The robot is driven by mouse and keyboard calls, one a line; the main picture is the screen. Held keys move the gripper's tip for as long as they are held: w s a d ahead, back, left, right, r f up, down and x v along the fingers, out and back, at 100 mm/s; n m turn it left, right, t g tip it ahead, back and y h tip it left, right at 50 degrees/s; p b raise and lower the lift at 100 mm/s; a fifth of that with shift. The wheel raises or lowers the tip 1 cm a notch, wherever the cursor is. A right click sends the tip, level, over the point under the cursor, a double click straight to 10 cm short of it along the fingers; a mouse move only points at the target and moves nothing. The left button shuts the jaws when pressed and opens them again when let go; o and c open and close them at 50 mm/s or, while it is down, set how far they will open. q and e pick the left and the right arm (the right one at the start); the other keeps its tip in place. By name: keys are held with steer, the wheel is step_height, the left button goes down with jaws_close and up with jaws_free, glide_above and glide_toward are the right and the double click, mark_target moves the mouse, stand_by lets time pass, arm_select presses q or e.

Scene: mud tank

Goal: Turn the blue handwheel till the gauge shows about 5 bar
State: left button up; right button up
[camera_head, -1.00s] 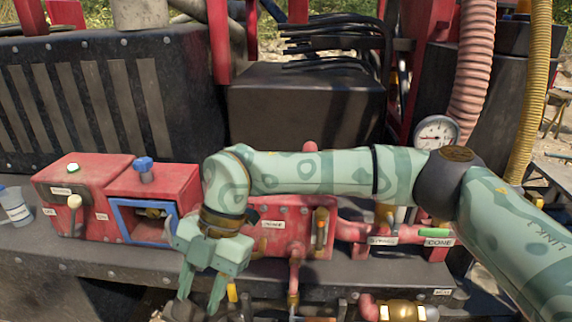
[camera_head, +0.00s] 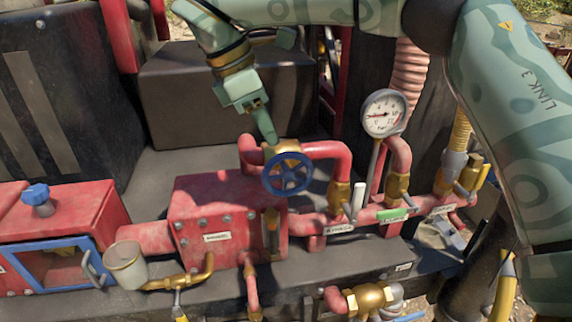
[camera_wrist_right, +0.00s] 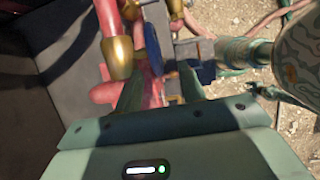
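The blue handwheel (camera_head: 288,174) stands upright on a brass fitting above the red block (camera_head: 225,215). The wrist view shows it nearly edge-on (camera_wrist_right: 153,46), beyond the fingers. My right gripper (camera_head: 266,128) points down just behind and above the wheel, apparently not gripping it. In the right wrist view its two fingers (camera_wrist_right: 160,82) are spread with a gap between them. In the head view the fingers overlap, so contact with the wheel is unclear. The round white gauge (camera_head: 384,113) is right of the wheel; its needle points roughly left, the exact value too small to read. My left gripper is out of view.
A curved red pipe (camera_head: 325,149) runs beside the wheel. Valves with white (camera_head: 357,200) and green (camera_head: 393,215) levers stand on the right. A metal cup (camera_head: 126,265) is at the front left. A dark box (camera_head: 230,100) lies behind the gripper.

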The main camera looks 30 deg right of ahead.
glide_above(285, 170)
steer(key=a, duration=0.2)
steer(key=f, duration=0.5)
steer(key=shift+w+p, duration=0.3)
steer(key=shift+w, duration=0.05)
steer(key=x, duration=0.4)
steer(key=shift+d+f+p, duration=0.15)
steer(key=shift+p, duration=0.25)
steer(key=shift+s+d+f, duration=0.15)
steer(key=shift+s+f, duration=0.1)
steer(key=shift+f, duration=0.3)
steer(key=shift+w, duration=0.1)
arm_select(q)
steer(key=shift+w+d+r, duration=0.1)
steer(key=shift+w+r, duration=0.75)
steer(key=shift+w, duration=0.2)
arm_select(e)
jaws_close()
